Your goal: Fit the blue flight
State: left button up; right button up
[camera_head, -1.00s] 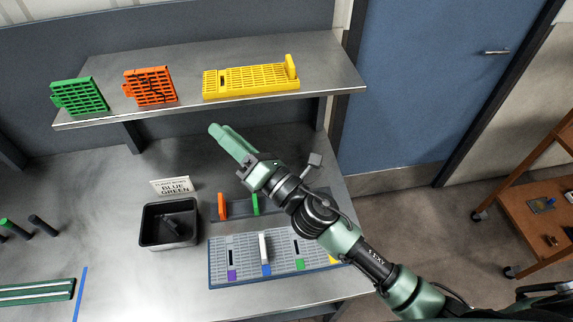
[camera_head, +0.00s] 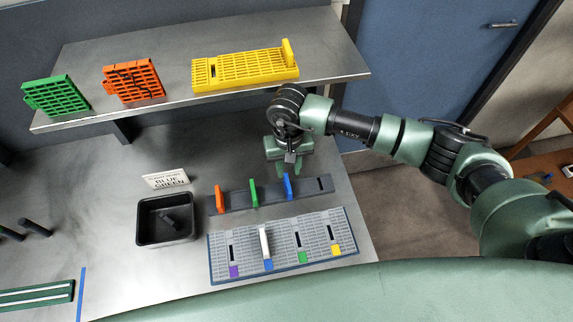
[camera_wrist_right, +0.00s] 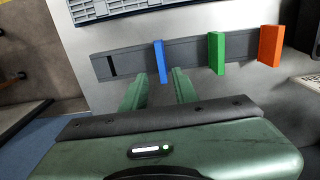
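The blue flight (camera_head: 288,186) stands upright in a dark slotted rack (camera_head: 236,199), to the right of a green flight (camera_head: 253,193) and an orange one (camera_head: 220,199). My right gripper (camera_head: 290,164) points down just behind the blue flight. In the right wrist view the gripper (camera_wrist_right: 157,84) is open, and the near end of the blue flight (camera_wrist_right: 159,60) shows between its fingertips; contact cannot be told. A grey board (camera_head: 284,232) in front has purple, blue, green and yellow tabs. A white upright piece (camera_head: 264,242) stands at the blue tab. My left gripper is out of view.
A black bin (camera_head: 148,236) holding a dark piece and a sign reading "BLUE GREEN" (camera_head: 168,179) stand left of the rack. A shelf (camera_head: 180,101) above carries green, orange and yellow grids. The rack's right slot is empty.

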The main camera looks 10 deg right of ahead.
aim_at(288, 183)
notch_tip(288, 183, down, 7)
jog(key=b, duration=0.4)
jog(key=shift+r, duration=0.2)
jog(key=shift+f+b, duration=0.5)
jog(key=shift+b, duration=0.4)
jog(key=shift+a+r, duration=0.1)
jog(key=shift+r, duration=0.05)
grip_shut()
jog(key=shift+r+p, duration=0.85)
jog(key=shift+r, duration=1.2)
